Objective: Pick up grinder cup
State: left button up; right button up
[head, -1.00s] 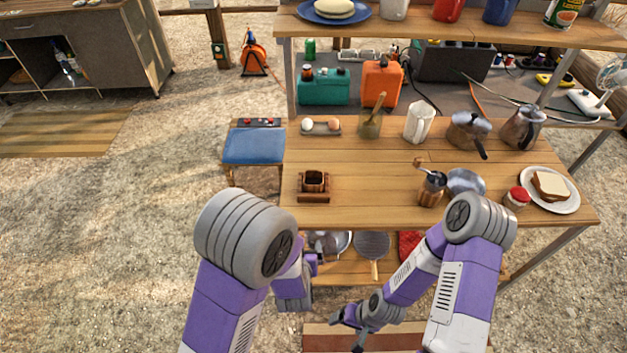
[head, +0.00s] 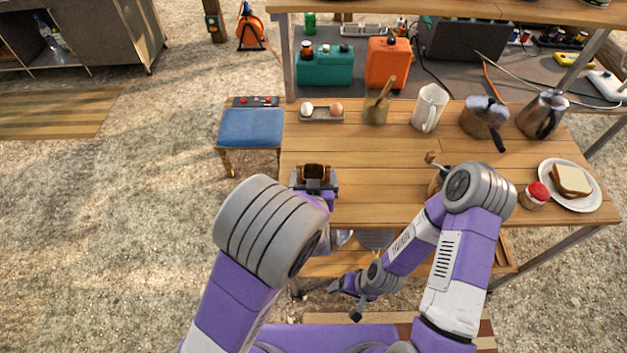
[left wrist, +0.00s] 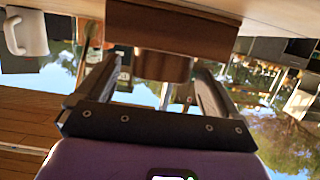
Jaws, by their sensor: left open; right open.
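The grinder cup (head: 314,171), small and copper-brown, is at the table's front left in the head view. It also shows in the left wrist view (left wrist: 162,67), below a dark wooden holder (left wrist: 172,30) in that turned-over picture. My left gripper (head: 315,180) is open at the cup, with one finger on each side. Whether the fingers touch the cup cannot be told. The cup's lower part is hidden by the gripper in the head view. My right gripper (head: 346,301) is open and empty, low in front of the table.
The wooden table (head: 370,180) has bare room right of the cup. The hand grinder (head: 431,158) is mostly hidden behind my right arm. A red-lidded jar (head: 536,196) and a plate (head: 590,201) with bread stand right. An egg tray (head: 321,117), white pitcher (head: 429,107) and metal pots line the back.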

pick_arm(q)
jog(key=shift+w+f, duration=0.15)
jog(key=shift+w, duration=0.3)
jog(key=shift+c, duration=0.3)
jog(key=c, duration=1.1)
